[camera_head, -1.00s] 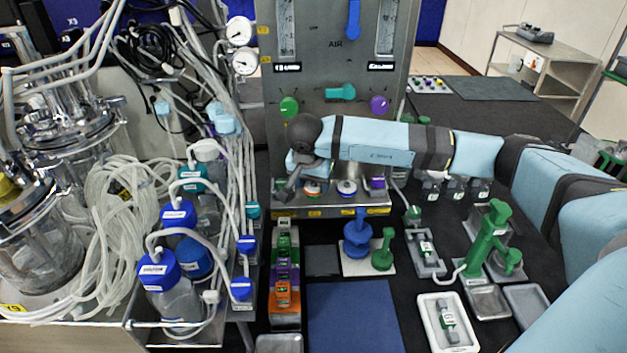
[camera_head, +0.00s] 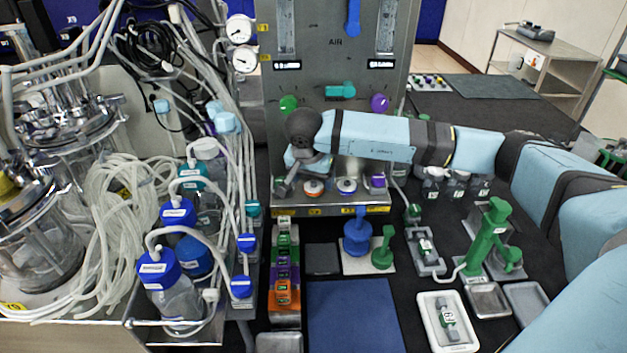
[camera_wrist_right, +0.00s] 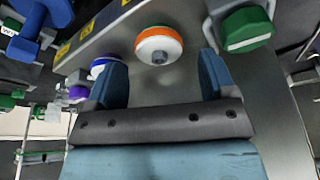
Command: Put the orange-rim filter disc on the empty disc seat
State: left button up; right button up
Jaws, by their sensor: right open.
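The orange-rim filter disc (camera_head: 313,188) sits on the steel ledge under the gas panel, and in the wrist view its white face with orange rim (camera_wrist_right: 159,44) shows just beyond my fingertips. A blue-purple-rim disc (camera_head: 347,187) sits to the right on the same ledge. I cannot make out an empty disc seat. My left gripper is not in view.
A green capped part (camera_wrist_right: 247,28) is close to one finger in the wrist view. A blue stand (camera_head: 357,238) is below the ledge. Tubing and bottles crowd the left. The blue mat (camera_head: 352,315) is clear.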

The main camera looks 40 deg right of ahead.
jog(key=v, duration=1)
jog(key=shift+r+b, duration=0.25)
jog(key=shift+b, duration=0.1)
jog(key=shift+a, duration=0.1)
